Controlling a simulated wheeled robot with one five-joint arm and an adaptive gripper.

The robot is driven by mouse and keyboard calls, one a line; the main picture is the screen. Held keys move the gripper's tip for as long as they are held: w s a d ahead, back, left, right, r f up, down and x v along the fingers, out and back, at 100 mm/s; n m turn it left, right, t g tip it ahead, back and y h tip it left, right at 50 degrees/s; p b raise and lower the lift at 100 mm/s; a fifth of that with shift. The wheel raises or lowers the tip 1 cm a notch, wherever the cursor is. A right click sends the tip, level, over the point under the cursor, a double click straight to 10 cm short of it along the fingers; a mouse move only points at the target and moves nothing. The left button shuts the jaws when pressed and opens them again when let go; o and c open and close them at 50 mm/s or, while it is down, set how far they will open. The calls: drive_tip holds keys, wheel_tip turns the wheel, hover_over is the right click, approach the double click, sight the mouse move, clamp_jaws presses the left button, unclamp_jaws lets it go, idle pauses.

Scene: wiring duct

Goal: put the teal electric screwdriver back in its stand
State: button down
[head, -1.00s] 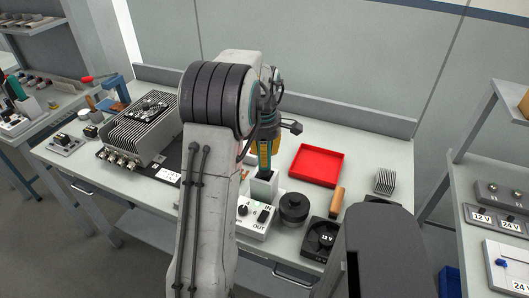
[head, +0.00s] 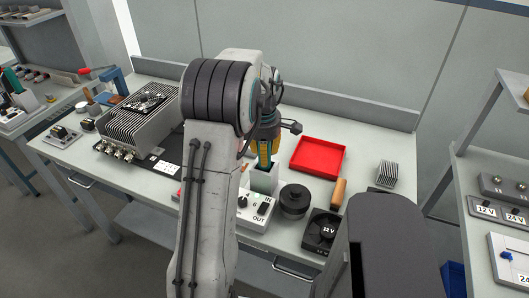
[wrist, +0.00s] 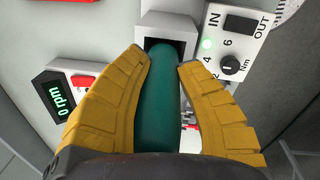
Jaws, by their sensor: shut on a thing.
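My gripper (head: 265,143), with yellow fingers, is shut on the teal electric screwdriver (head: 265,152). It holds the screwdriver roughly upright over the stand, a grey square holder (head: 264,181) on the bench. In the wrist view the teal body (wrist: 165,95) runs between my two fingers (wrist: 160,100). Its far end is at the dark opening of the stand (wrist: 177,22). I cannot tell how deep it is inside, as the body and fingers hide the lower part.
A white IN/OUT box (head: 253,210) stands against the front of the holder. A black round container (head: 294,202) and a 12 V fan unit (head: 322,231) are to the right. A red tray (head: 318,157) lies behind right. A finned heat-sink unit (head: 145,122) is left.

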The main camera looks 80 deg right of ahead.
drive_tip(key=c, duration=0.9)
unclamp_jaws()
drive_tip(key=shift+r, duration=0.1)
drive_tip(key=r, duration=0.8)
drive_tip(key=a+r, duration=0.1)
drive_tip(key=r, duration=0.3)
drive_tip(key=o, duration=0.9)
drive_tip(key=shift+f, duration=0.1)
